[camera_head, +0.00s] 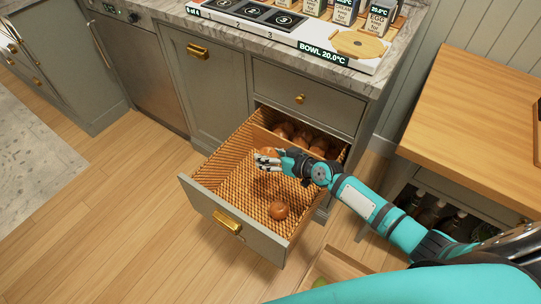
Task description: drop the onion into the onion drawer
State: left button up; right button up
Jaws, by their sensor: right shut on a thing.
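The open drawer (203,199) is lined with rattan and has a grey front with a gold handle. Several brown onions (318,147) lie along its back part, and one loose onion (278,210) lies near its front right corner. My right gripper (262,161) reaches over the drawer from the right and is shut on an onion (268,151), which is partly hidden by the fingers. From this one view I cannot tell how far the held onion is above the drawer floor. My left gripper is not in view.
A closed drawer (306,97) sits above the open one. The marble counter (175,13) holds a white board (290,37) with labels and cartons. A wooden-topped cabinet (474,120) with bottles below stands at the right. Another open drawer (337,268) shows at the bottom. Wooden floor lies clear at the left.

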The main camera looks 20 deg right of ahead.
jog(key=o, duration=1.4)
jog(key=shift+c, duration=0.2)
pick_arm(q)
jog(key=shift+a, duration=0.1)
pick_arm(e)
jog(key=v, duration=1.2)
jog(key=shift+d, duration=0.1)
